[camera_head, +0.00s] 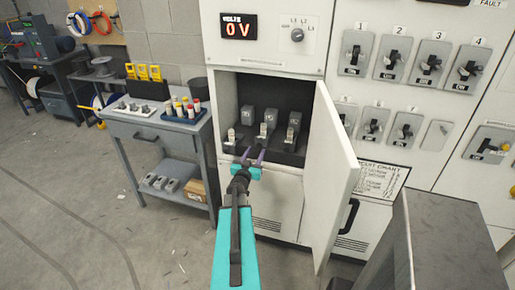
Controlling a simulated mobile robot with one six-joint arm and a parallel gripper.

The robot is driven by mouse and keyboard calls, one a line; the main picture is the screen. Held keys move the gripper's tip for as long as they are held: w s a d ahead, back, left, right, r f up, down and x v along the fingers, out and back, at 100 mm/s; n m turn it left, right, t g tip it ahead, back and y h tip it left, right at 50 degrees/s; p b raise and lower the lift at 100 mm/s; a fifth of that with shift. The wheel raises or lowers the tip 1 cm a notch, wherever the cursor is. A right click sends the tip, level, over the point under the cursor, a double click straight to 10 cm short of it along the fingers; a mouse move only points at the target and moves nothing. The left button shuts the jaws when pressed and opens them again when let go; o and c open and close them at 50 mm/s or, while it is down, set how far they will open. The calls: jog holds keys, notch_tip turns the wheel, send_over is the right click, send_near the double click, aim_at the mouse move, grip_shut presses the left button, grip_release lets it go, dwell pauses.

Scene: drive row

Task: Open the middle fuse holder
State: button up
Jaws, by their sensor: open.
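The three fuse holders stand in a row inside the open cabinet compartment in the head view. The middle fuse holder (268,118) is dark grey with a pale part low on its front. The left holder (246,115) and the right holder (294,120) look alike. Whether a fingertip touches anything cannot be told.
The white cabinet door (335,175) stands open to the right of my arm. A display (238,27) above reads 0 V. Switches (393,58) fill the right panels. A grey side table (160,130) with fuses stands left. Floor at left is mostly clear.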

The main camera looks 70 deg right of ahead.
aim_at(259, 145)
jog(key=shift+w+d+p, duration=0.1)
jog(key=shift+d+p, duration=0.4)
jog(key=shift+d, duration=1.6)
grip_shut()
